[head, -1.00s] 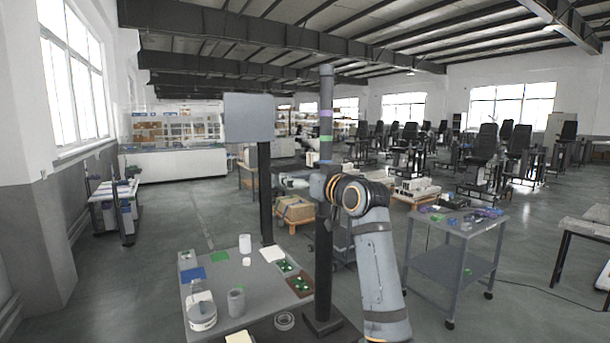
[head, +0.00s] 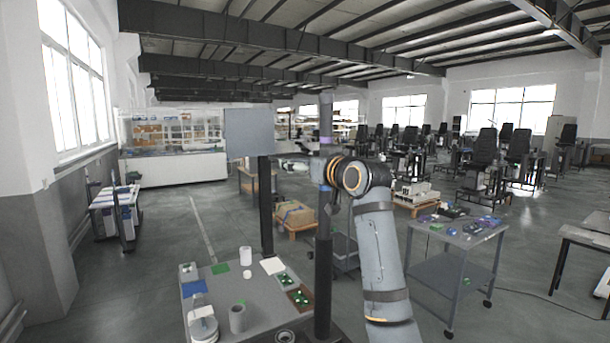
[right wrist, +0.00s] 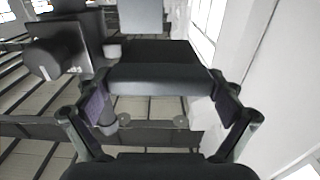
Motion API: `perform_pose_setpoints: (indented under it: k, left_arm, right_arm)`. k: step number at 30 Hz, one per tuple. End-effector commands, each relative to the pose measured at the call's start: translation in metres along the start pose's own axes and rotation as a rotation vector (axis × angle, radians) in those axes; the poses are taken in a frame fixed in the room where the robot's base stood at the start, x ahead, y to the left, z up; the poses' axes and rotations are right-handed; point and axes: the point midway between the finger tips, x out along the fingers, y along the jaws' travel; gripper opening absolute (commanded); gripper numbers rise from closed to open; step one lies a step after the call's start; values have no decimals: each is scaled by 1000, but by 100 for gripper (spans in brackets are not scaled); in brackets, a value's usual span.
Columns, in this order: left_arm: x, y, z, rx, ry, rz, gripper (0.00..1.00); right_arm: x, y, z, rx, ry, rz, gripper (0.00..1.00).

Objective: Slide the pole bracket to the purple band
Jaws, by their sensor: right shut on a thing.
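The pole bracket (head: 318,168) sits around the pole a short way below the purple band, largely covered by my gripper. In the right wrist view, a wide dark block of the bracket (right wrist: 160,80) lies between my fingers. My right gripper (head: 329,173) is shut on the bracket, reaching in from the right; its fingers also show in the wrist view (right wrist: 162,112). My left gripper is not in view.
A grey panel (head: 249,132) on a second dark post stands left of the pole. The workbench (head: 262,312) holds cups, a scale and small trays. A grey cart (head: 440,262) with parts stands to the right.

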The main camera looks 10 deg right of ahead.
Motion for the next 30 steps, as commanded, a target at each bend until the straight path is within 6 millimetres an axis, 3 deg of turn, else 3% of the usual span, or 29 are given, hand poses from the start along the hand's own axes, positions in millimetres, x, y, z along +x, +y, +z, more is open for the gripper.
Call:
perform_pose_setpoints:
  k: [1, 4, 16, 17, 30]
  left_arm:
    - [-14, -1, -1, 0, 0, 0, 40]
    - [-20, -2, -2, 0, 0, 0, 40]
    - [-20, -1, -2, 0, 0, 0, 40]
    - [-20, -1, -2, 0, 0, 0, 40]
    - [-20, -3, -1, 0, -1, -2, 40]
  right_arm:
    - [-2, 0, -23, -3, 14, 2, 37]
    - [-2, 0, -35, -3, 14, 2, 37]
    - [-2, 0, -37, -4, 11, 3, 37]
    - [-2, 0, -37, -4, 11, 3, 98]
    - [-8, 1, -34, -3, 6, 2, 100]
